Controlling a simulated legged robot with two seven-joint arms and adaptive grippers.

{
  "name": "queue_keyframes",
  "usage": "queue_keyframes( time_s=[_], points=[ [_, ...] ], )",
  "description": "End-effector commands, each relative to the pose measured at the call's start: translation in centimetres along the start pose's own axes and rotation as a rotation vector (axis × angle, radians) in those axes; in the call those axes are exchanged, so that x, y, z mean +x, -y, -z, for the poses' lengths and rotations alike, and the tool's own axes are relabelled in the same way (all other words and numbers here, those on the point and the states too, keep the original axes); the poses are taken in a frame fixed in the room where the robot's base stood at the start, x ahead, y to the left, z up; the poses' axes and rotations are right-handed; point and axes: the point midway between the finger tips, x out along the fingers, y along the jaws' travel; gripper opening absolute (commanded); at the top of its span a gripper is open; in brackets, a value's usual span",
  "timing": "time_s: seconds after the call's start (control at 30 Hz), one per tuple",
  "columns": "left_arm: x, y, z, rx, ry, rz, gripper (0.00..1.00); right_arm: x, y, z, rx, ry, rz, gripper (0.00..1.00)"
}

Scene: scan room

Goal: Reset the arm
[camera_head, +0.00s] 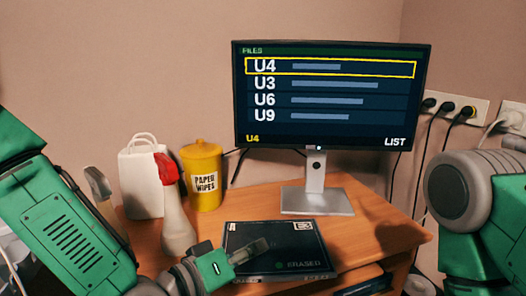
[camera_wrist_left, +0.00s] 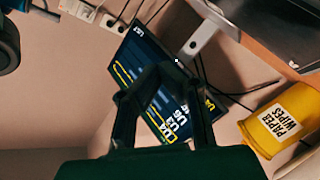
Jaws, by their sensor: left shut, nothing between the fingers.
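My left arm (camera_head: 75,235) comes in from the left, green with grey joints. My left gripper (camera_head: 258,247) is in front of the black box on the desk and covers part of its top. In the left wrist view the dark fingers (camera_wrist_left: 165,75) are shut with nothing between them, and the monitor shows behind them. My right arm (camera_head: 470,200) shows at the right edge as a grey joint and green links. Its gripper is out of view.
A flat black box (camera_head: 300,238) reading "ERASED" lies on the wooden desk (camera_head: 385,240). The monitor (camera_head: 330,95) stands behind it, listing U4, U3, U6 and U9. A spray bottle (camera_head: 178,230), yellow paper wipes tub (camera_head: 203,165) and white bag (camera_head: 140,185) stand left. Cables hang from wall sockets (camera_head: 455,108).

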Motion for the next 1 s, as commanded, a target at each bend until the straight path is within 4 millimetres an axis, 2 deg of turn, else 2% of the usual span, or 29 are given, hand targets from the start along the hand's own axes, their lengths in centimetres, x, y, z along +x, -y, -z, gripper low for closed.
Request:
queue_keyframes(
  time_s=[0.27,0.37,0.43,0.57,0.7,0.8,0.9,1.0],
  points=[
    [-3.3,6.5,-5.4,0.008,0.132,0.191,0.0,0.0,0.0,-0.1,0.0,0.001,0.0,0.4],
    [-5.3,9.7,-8.2,0.014,0.209,0.291,0.0,0.0,0.0,-0.1,0.0,0.001,0.0,0.4],
    [-7.5,12.3,-10.8,0.022,0.283,0.382,0.0,0.0,0.0,-0.1,0.0,0.001,0.0,0.4],
    [-13.7,17.5,-16.3,0.041,0.461,0.585,0.0,0.0,0.0,-0.1,0.0,0.001,0.0,0.4],
    [-22.0,21.6,-21.0,0.059,0.666,0.797,0.0,0.0,0.0,-0.1,0.0,0.001,0.0,0.4],
    [-27.6,23.2,-23.1,0.07,0.793,0.921,0.0,0.0,0.0,-0.1,0.0,0.001,0.0,0.4],
    [-31.9,24.1,-24.3,0.073,0.888,1.009,0.0,0.0,0.0,-0.1,0.0,0.001,0.0,0.4],
    [-34.4,24.4,-24.8,0.077,0.946,1.062,0.0,0.0,0.0,-0.1,0.0,0.001,0.0,0.4]
  ],
)
